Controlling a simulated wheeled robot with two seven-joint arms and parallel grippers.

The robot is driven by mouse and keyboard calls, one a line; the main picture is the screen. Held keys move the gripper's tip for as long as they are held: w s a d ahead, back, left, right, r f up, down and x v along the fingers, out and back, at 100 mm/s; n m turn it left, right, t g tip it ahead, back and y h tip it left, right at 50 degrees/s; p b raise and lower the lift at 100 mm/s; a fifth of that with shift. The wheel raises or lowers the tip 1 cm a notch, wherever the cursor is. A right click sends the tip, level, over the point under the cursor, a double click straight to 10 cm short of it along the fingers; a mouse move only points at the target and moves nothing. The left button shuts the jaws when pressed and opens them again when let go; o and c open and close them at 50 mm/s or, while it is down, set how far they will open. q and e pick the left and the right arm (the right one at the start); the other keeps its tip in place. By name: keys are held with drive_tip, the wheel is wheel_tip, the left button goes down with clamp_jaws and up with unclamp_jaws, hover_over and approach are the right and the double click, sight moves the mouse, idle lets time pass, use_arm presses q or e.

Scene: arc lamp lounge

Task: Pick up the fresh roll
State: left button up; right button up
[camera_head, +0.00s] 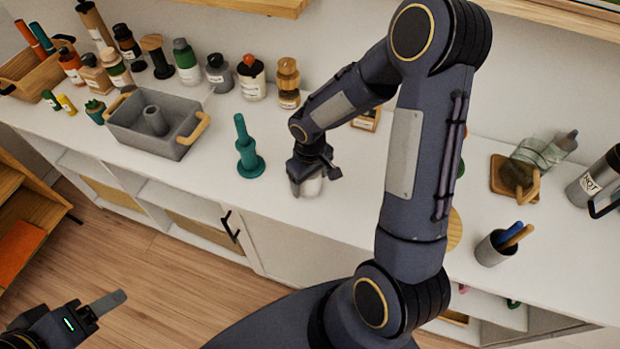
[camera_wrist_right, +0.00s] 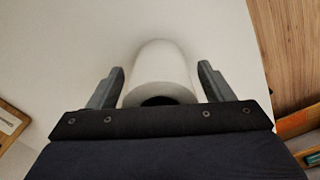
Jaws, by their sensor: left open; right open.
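The fresh roll (camera_head: 311,187) is a white cylinder standing on the white counter, partly hidden under my right gripper (camera_head: 314,172) in the head view. In the right wrist view the roll (camera_wrist_right: 162,72) lies between the two fingers of my right gripper (camera_wrist_right: 163,80). The fingers are open, with a gap on each side of the roll. The dark hole at its end shows near the gripper body. My left gripper (camera_head: 98,310) is at the lower left of the head view, over the floor, open and away from the counter.
A teal stand with an upright post (camera_head: 247,150) is left of the roll. A grey caddy (camera_head: 150,134) with wooden handles is further left. Bottles and jars line the back. A grey cup (camera_head: 494,249) with pens stands on the right. The counter's front edge is close to the roll.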

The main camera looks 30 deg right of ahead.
drive_tip(key=c, duration=1)
drive_tip(key=shift+c, duration=0.2)
